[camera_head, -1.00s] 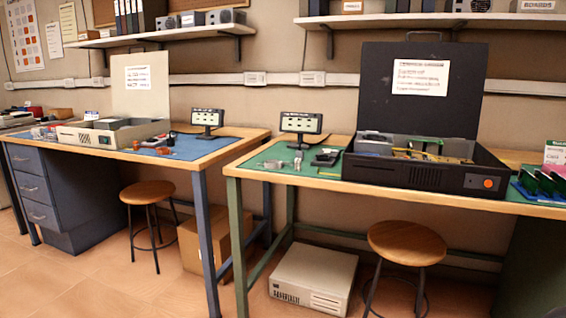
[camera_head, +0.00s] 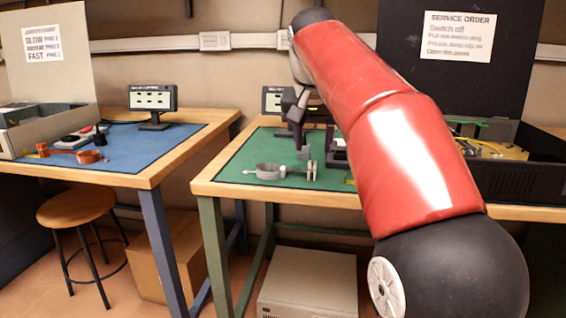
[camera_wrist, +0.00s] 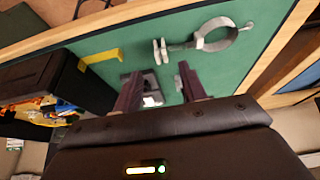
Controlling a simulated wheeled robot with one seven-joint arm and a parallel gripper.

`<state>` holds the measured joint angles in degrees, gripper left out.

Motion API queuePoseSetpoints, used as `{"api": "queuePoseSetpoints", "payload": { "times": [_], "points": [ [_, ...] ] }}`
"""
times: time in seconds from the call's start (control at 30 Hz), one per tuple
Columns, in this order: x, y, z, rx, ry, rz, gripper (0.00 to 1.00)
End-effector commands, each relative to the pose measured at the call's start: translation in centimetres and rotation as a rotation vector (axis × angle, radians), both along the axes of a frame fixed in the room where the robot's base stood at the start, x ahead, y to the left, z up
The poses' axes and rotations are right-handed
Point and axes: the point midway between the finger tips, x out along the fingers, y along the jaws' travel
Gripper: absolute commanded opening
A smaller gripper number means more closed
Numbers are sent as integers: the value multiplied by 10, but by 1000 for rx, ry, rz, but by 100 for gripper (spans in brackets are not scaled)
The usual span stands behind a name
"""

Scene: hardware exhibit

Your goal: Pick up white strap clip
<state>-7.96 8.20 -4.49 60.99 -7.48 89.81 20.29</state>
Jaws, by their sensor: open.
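A pale grey-white strap ring (camera_head: 268,171) lies on the green mat, with a small two-plate clip (camera_head: 312,172) to its right; this looks like the white strap clip. In the wrist view the ring (camera_wrist: 203,42) is at the upper right and the clip (camera_wrist: 161,51) lies just beyond my fingertips. My gripper (camera_head: 313,138) is open above the mat, behind the clip in the head view. In the wrist view its two fingers (camera_wrist: 161,70) are apart with nothing held. A dark device with a pale patch (camera_wrist: 152,101) shows between and below the fingers.
A black open case (camera_head: 540,165) stands at the right, partly hidden by my arm. A small display (camera_head: 275,100) stands behind my gripper. A yellow strip (camera_wrist: 100,56) lies on the mat (camera_wrist: 130,37). The wooden table edge (camera_head: 265,194) runs in front.

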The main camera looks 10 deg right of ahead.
Motion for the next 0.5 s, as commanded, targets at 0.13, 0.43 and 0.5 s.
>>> {"api": "queuePoseSetpoints", "payload": {
  "times": [0.13, 0.43, 0.5],
  "points": [
    [6, -2, -16, 0, 3, -2, 42],
    [20, -3, -45, -1, 3, -1, 42],
    [25, -4, -55, 0, 2, 0, 42]
  ]
}}
